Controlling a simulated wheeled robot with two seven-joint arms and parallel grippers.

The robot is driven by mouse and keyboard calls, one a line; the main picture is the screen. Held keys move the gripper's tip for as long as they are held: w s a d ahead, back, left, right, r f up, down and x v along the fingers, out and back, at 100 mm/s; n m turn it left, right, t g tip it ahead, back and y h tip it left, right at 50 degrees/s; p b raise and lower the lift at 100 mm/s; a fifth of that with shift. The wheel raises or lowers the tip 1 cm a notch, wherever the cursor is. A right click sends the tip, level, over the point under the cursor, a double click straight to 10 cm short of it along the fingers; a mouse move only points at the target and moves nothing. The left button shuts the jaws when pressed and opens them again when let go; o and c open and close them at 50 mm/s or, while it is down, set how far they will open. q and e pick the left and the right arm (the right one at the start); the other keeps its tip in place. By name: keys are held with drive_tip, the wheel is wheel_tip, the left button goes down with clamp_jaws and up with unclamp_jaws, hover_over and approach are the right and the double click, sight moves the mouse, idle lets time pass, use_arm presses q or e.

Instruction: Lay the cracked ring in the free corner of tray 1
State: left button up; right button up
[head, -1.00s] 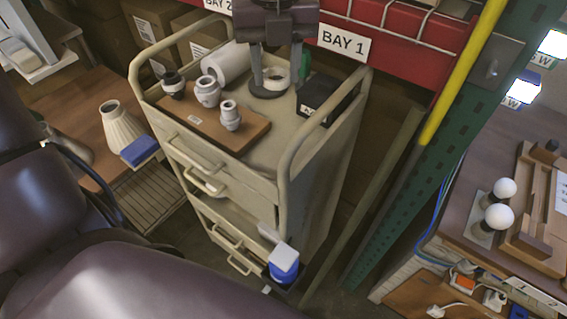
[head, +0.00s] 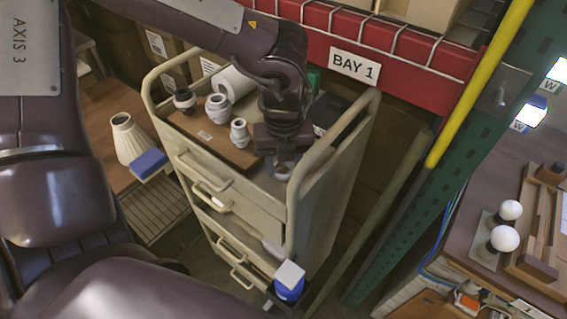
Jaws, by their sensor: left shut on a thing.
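My left gripper (head: 284,158) points down over the front right part of the beige cart's top. It is shut on a small pale ring (head: 283,172), mostly hidden by the fingers; no crack can be made out. To its left lies a brown board-like tray (head: 214,146) with a small white label too small to read, so I cannot tell if it is tray 1. My right gripper is not in view.
The beige cart (head: 330,160) has raised side rails close to the gripper. A white roll (head: 231,84) and a dark box (head: 327,112) are at its back. A red BAY 1 shelf (head: 405,62) stands behind. The tray's front left is bare.

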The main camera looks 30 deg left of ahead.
use_arm(q)
drive_tip(key=shift+f, duration=0.5)
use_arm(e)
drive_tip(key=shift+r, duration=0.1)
use_arm(q)
drive_tip(key=shift+f+b, duration=0.15)
drive_tip(key=shift+b, duration=0.2)
drive_tip(key=o, duration=1.1)
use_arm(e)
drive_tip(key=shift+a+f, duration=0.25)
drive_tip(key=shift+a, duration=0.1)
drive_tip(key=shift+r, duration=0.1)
use_arm(q)
drive_tip(key=shift+r+p, duration=0.4)
drive_tip(key=shift+p, duration=0.15)
wheel_tip(320, 180, up, 12)
drive_tip(key=shift+f+b, duration=0.15)
drive_tip(key=shift+b, duration=0.75)
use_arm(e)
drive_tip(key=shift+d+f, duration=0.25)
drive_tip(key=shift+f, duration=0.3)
